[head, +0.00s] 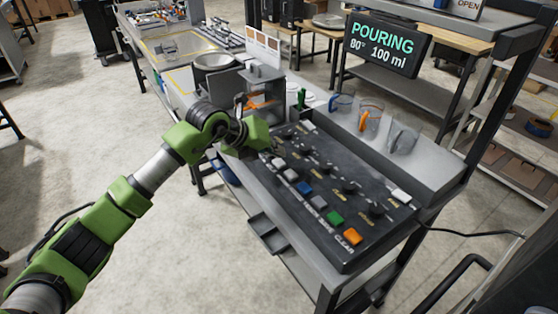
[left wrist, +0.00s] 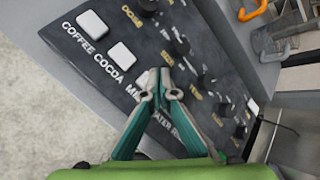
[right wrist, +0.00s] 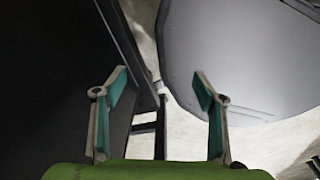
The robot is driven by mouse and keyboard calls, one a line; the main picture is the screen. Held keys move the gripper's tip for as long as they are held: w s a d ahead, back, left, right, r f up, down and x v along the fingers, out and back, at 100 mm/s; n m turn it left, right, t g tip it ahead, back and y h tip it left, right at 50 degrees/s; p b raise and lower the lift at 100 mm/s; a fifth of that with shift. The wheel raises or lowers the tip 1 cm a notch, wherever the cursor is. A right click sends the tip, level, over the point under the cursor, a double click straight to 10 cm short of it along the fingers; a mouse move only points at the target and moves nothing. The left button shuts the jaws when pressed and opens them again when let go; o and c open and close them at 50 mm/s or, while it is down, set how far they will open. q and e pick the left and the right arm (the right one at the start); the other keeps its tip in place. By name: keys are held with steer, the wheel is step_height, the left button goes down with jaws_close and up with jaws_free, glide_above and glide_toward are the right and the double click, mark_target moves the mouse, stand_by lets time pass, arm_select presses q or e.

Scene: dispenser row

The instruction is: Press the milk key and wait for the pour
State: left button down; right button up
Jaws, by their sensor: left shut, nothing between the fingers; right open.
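The dark key panel (head: 310,165) lies sloped on the bench and bears a row of coloured keys. In the left wrist view, the coffee key (left wrist: 91,22) and cocoa key (left wrist: 122,57) are white. My left gripper (left wrist: 162,82) is shut and empty over the panel, beside the partly covered milk label (left wrist: 133,92). Its fingers hide the milk key there; I cannot tell whether they touch it. In the head view, my left wrist is above the panel's far left end. The display (head: 387,47) reads POURING, 80°, 100 ml. My right gripper (right wrist: 163,90) is open and empty.
A grey dispenser (head: 262,85) is beyond my left wrist. Black knobs (head: 377,210) rise from the panel. Open floor lies at left.

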mark_target(277, 162)
arm_select(q)
steer(key=shift+r+p, duration=1.4)
steer(key=shift+r, duration=1.15)
